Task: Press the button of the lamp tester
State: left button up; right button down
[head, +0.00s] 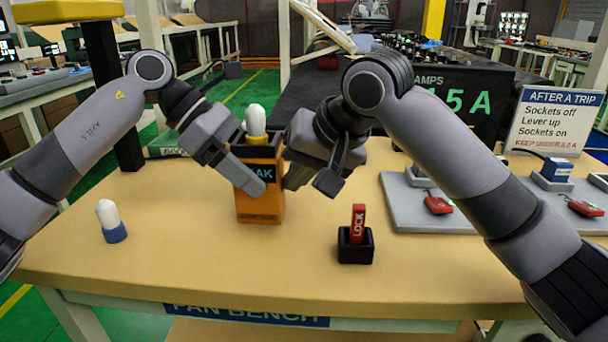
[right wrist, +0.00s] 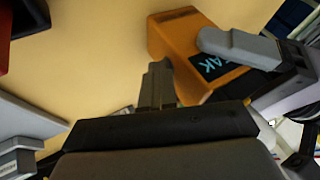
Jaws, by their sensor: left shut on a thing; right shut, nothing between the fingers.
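The orange box (head: 260,208), which looks like the lamp tester, stands upright on the bench and carries a partly covered label ending in "AK". A lamp with a white top and yellow base (head: 256,122) stands at its top. My left gripper (head: 250,178) is shut on the box, one finger lying across its front. My right gripper (head: 296,178) is shut and empty, close to the box's right side. In the right wrist view, its closed fingers (right wrist: 157,85) point towards the box (right wrist: 182,38); whether they touch it I cannot tell. I cannot make out the button.
A white lamp with a blue base (head: 112,230) stands at the left of the bench. A red LOCK tag (head: 358,220) stands in a black holder (head: 356,250) at front centre. A grey panel (head: 425,215) with red switches and a sign (head: 552,120) are at right. The front bench is mostly clear.

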pick_arm(q)
jog(key=shift+s+d+f, duration=0.1)
jog(key=shift+s+d, duration=0.05)
jog(key=shift+d, duration=0.15)
pick_arm(e)
jog(key=shift+s+a, duration=0.15)
jog(key=shift+a, duration=0.1)
jog(key=d, duration=0.2)
jog(key=d+r, duration=0.1)
jog(key=d, duration=0.2)
pick_arm(q)
jog(key=shift+a, duration=0.2)
pick_arm(e)
jog(key=v, duration=0.8)
jog(key=shift+d+r, duration=0.2)
jog(key=shift+d, duration=0.1)
jog(key=shift+s, duration=0.1)
pick_arm(q)
jog(key=o, duration=1.3)
jog(key=shift+o, duration=0.2)
